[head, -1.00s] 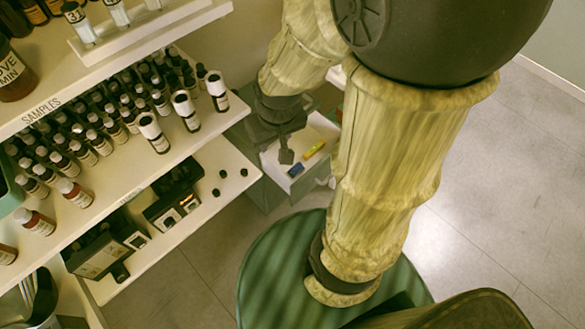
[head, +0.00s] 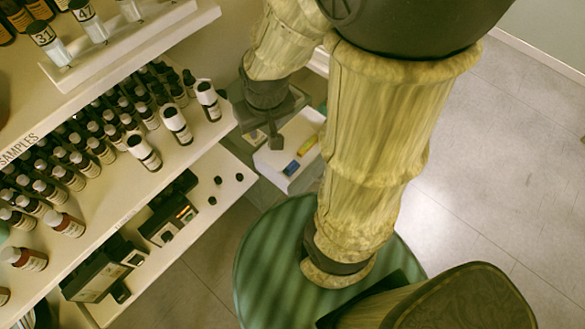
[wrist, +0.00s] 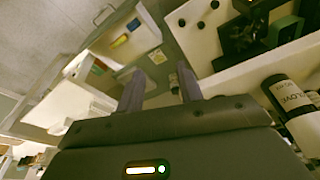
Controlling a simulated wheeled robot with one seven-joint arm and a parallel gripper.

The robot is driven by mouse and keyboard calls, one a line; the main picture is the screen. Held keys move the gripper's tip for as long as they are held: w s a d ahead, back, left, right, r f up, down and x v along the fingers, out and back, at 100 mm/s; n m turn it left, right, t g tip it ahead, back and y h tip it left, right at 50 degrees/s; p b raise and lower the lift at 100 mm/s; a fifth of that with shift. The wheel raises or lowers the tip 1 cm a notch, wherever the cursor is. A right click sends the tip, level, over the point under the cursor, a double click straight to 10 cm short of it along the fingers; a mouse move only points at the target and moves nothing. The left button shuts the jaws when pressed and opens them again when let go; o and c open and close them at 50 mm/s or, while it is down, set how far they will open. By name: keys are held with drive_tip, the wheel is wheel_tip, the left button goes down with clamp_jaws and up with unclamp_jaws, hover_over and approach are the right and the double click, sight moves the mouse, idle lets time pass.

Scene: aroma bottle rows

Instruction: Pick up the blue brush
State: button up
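A small blue object (head: 292,168), perhaps the blue brush, lies in a white tray (head: 270,163) in the head view. A yellow object (head: 307,146) lies beside it. They are too small to make out in detail. My gripper (head: 275,142) is above the tray's left edge in the head view. In the wrist view, my gripper (wrist: 161,70) has its two fingers apart, with nothing held between them.
Shelves with several sample bottles (head: 143,152) and dark boxes (head: 168,208) stand at the left. Small black caps (head: 217,181) lie on the lower shelf, close to the tray. Grey floor (head: 470,200) is open at the right.

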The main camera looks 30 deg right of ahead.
drive_tip(key=o, duration=0.7)
drive_tip(key=shift+f+b, duration=0.4)
drive_tip(key=o, duration=0.5)
drive_tip(key=w+f+m+b, duration=0.1)
drive_tip(key=f+m+b, duration=0.1)
drive_tip(key=f+b, duration=0.3)
drive_tip(key=w+d+f+m+b, duration=0.1)
drive_tip(key=f+m+b, duration=0.1)
drive_tip(key=f+b, duration=0.3)
drive_tip(key=w+d+f+m+b, duration=0.1)
drive_tip(key=f+m+b, duration=0.1)
drive_tip(key=f+b, duration=0.3)
drive_tip(key=shift+w+f+g+b, duration=0.15)
drive_tip(key=shift+w+f, duration=0.05)
drive_tip(key=shift+f, duration=0.55)
drive_tip(key=shift+w+f+g+b, duration=0.15)
drive_tip(key=shift+w+f, duration=0.05)
drive_tip(key=shift+f, duration=0.5)
drive_tip(key=shift+c, duration=0.2)
drive_tip(key=m+g, duration=0.2)
drive_tip(key=m, duration=2.4)
hover_over(292, 165)
wheel_tip(292, 165, down, 16)
drive_tip(key=shift+w+f, duration=0.1)
drive_tip(key=shift+f, duration=0.05)
wheel_tip(292, 165, down, 12)
drive_tip(key=shift+f+b, duration=0.1)
drive_tip(key=shift+b, duration=0.9)
